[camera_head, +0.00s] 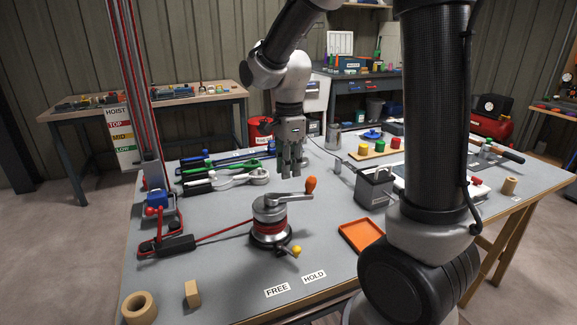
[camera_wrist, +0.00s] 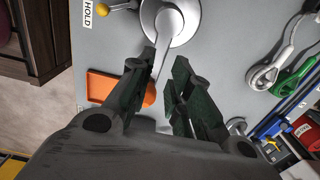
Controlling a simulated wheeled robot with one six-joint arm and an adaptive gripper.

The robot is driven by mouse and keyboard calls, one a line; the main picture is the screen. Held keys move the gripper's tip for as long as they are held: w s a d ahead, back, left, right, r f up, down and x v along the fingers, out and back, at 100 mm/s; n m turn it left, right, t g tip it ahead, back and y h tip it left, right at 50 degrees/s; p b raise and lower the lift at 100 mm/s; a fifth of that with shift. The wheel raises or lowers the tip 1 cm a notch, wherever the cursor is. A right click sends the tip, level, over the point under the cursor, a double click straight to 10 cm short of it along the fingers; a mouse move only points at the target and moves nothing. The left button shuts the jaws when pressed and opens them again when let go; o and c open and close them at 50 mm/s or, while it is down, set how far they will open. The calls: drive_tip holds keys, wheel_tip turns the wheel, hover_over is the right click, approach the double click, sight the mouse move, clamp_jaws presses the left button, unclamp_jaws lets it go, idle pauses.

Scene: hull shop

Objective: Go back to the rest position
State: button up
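My gripper (camera_head: 291,162) hangs fingers down above the middle of the grey workbench (camera_head: 210,225), behind the winch. In the wrist view its two dark fingers (camera_wrist: 168,75) stand apart with a clear gap and hold nothing. The winch (camera_head: 270,215) has a silver top, a red band, a crank with an orange knob (camera_head: 311,184) and a small lever with a yellow knob (camera_head: 296,250). In the wrist view the winch (camera_wrist: 170,22) lies beyond the fingertips, and the orange knob is partly hidden behind a finger.
An orange tray (camera_head: 362,235) and a grey box (camera_head: 374,188) stand right of the winch. A hoist post with red ropes (camera_head: 135,80) rises at the left edge. FREE and HOLD labels (camera_head: 277,290) mark the front.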

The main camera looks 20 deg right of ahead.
sight(289, 194)
clamp_jaws()
drive_tip(key=shift+f, duration=0.4)
idle(0.6)
drive_tip(key=shift+f, duration=2.65)
drive_tip(key=shift+r, duration=0.1)
wheel_tip(289, 194, up, 8)
idle(0.4)
idle(0.3)
